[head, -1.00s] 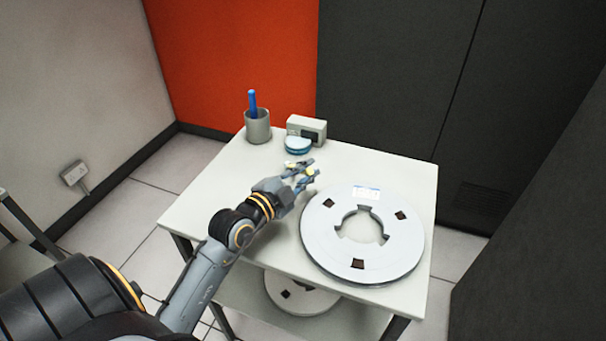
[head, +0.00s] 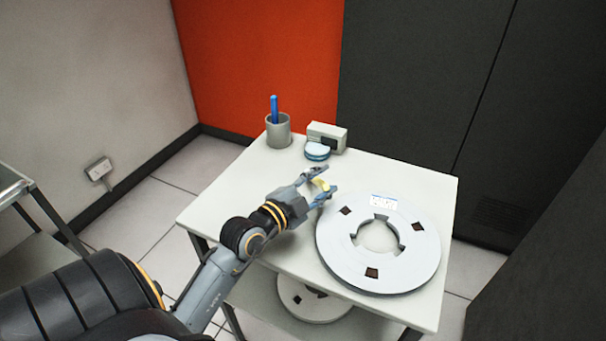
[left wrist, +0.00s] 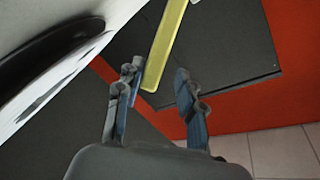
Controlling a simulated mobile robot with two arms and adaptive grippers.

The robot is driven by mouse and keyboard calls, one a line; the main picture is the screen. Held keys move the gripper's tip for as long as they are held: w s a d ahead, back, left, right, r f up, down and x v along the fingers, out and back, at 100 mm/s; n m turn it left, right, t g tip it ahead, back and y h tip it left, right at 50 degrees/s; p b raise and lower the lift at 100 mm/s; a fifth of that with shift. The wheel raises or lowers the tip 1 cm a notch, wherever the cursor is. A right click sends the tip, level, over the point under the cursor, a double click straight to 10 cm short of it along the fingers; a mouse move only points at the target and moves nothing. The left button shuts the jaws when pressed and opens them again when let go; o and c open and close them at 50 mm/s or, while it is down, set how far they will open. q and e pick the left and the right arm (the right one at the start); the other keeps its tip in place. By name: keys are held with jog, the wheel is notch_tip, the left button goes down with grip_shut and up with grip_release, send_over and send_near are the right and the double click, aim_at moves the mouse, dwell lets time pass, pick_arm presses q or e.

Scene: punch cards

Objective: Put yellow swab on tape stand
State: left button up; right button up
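The yellow swab (head: 321,184) shows as a small yellow piece between the fingers of my left gripper (head: 321,184), over the white tabletop. In the left wrist view, the swab (left wrist: 165,45) is a long flat yellow strip with its near end between the spread fingertips. It lies close to the left finger, with a clear gap to the right one. Whether it touches a finger or the tabletop cannot be told. My left gripper is open. The white table (head: 225,200), bearing tape reels, appears to be the tape stand. My right gripper is not in view.
A large white tape reel (head: 335,250) lies just right of the gripper; another (head: 300,302) is on the lower shelf. A grey cup (head: 278,132) with a blue pen, a small box (head: 328,136) and a round blue-white item (head: 317,151) stand at the back.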

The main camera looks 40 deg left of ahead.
pick_arm(q)
jog(key=s, duration=0.6)
jog(key=s+b, duration=0.1)
jog(key=s, duration=0.2)
jog(key=shift+s+a+r, duration=0.3)
jog(key=shift+s+r, duration=0.05)
jog(key=shift+s, duration=0.05)
jog(key=shift+s+r, duration=0.1)
jog(key=shift+s, duration=0.3)
